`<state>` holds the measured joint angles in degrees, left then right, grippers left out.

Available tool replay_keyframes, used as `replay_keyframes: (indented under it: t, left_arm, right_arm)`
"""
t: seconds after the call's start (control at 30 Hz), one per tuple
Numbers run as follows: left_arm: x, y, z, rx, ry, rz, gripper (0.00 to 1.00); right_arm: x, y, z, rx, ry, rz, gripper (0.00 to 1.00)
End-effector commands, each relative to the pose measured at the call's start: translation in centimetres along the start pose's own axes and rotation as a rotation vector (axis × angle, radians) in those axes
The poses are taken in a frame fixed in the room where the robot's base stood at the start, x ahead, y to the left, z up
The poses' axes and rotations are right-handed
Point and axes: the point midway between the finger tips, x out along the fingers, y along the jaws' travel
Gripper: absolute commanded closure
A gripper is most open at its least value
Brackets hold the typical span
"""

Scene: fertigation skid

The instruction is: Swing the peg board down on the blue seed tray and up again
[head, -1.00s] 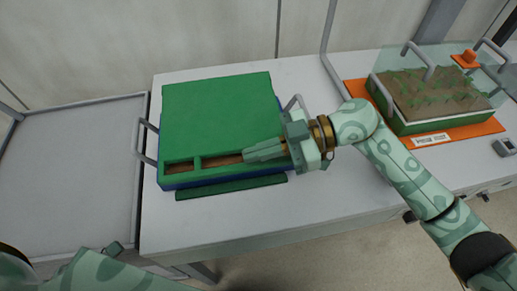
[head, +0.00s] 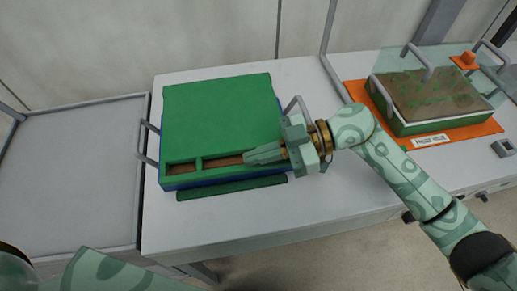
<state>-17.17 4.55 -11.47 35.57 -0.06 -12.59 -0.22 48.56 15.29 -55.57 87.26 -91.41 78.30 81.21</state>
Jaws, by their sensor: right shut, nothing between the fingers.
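The green peg board (head: 220,115) lies flat, down over the blue seed tray (head: 190,182) on the white bench. Only the tray's blue rim shows along the sides and front. Brown strips show in openings along the front. A dark green bar (head: 232,187) lies along the front edge. My right gripper (head: 248,157) is shut and empty, its fingertips over the front right part of the board; I cannot tell whether they touch it. My left gripper is out of view; only part of my left arm shows at the bottom left.
Grey bent handles (head: 146,142) stand at the tray's sides. A green planted tray (head: 430,100) with clear panels, on an orange mat (head: 445,136), stands at the right. The bench in front (head: 250,215) is clear. A grey panel (head: 70,180) lies left.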

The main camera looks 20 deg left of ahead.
Motion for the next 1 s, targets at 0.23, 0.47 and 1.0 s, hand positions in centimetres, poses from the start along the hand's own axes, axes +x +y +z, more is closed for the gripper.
replay_keyframes:
  t: [0.23,0.47,1.0]
  left_arm:
    - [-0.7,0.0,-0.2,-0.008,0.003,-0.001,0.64]
    - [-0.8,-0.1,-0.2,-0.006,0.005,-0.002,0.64]
    - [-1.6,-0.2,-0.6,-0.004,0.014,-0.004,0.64]
  right_arm:
    - [0.1,-0.1,0.5,-0.001,-0.001,0.002,1.0]
    - [-0.5,-0.1,0.5,0.0,-0.002,0.003,1.0]
    - [-13.2,-0.1,0.5,0.001,-0.003,0.004,1.0]
